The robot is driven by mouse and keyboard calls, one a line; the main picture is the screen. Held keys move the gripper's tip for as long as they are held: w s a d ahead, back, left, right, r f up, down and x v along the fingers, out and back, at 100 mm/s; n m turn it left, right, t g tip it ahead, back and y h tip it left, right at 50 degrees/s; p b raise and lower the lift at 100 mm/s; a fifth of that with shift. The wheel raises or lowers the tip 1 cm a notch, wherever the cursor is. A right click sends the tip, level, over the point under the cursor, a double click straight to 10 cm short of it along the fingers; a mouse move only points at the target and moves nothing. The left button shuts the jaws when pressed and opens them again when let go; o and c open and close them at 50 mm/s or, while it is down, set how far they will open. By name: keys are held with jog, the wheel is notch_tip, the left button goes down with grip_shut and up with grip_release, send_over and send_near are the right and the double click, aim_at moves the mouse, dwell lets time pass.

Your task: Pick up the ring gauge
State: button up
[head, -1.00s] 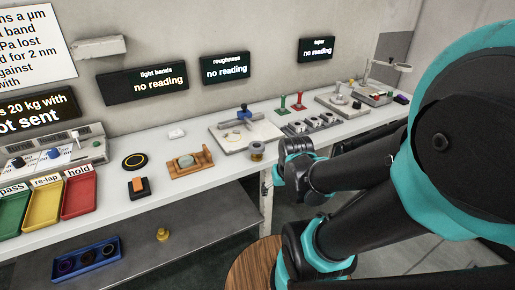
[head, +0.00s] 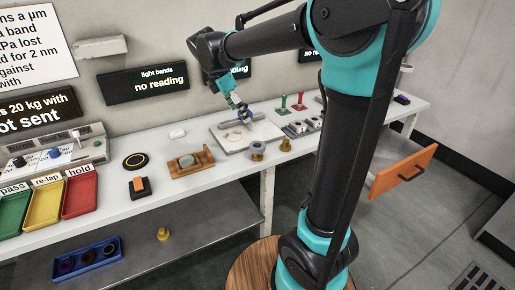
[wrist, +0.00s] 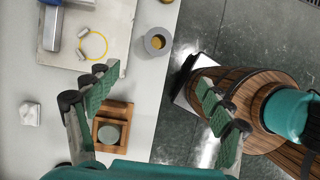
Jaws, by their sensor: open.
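A short round piece with a grey ring-shaped top and a brass-coloured middle (wrist: 158,41) stands near the bench's front edge. It looks most like the ring gauge, and it also shows in the head view (head: 257,151). My gripper (wrist: 160,96) is open, with its green-padded fingers wide apart and nothing between them. In the wrist view the grey ring lies beyond the fingertips, apart from them. In the head view my gripper (head: 240,108) hangs above the pale plate, behind and left of that piece.
A pale plate (head: 228,143) with a blue-topped device lies behind the ring. A wooden holder (head: 190,171) with a round grey-green piece sits to its left. A smaller brass piece (head: 285,145) stands to its right. An orange drawer front (head: 402,172) juts out at the right.

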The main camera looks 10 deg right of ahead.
send_near(256, 142)
jog(key=s+f, duration=0.1)
jog(key=s+d+f, duration=0.1)
jog(key=f, duration=0.1)
jog(key=shift+d+f, duration=0.1)
jog(key=shift+f, duration=0.05)
jog(key=x, duration=0.5)
jog(key=shift+w+d, duration=0.1)
jog(key=shift+w, duration=0.1)
jog(key=c, duration=1.4)
jog(key=shift+c, duration=0.2)
notch_tip(256, 142, up, 20)
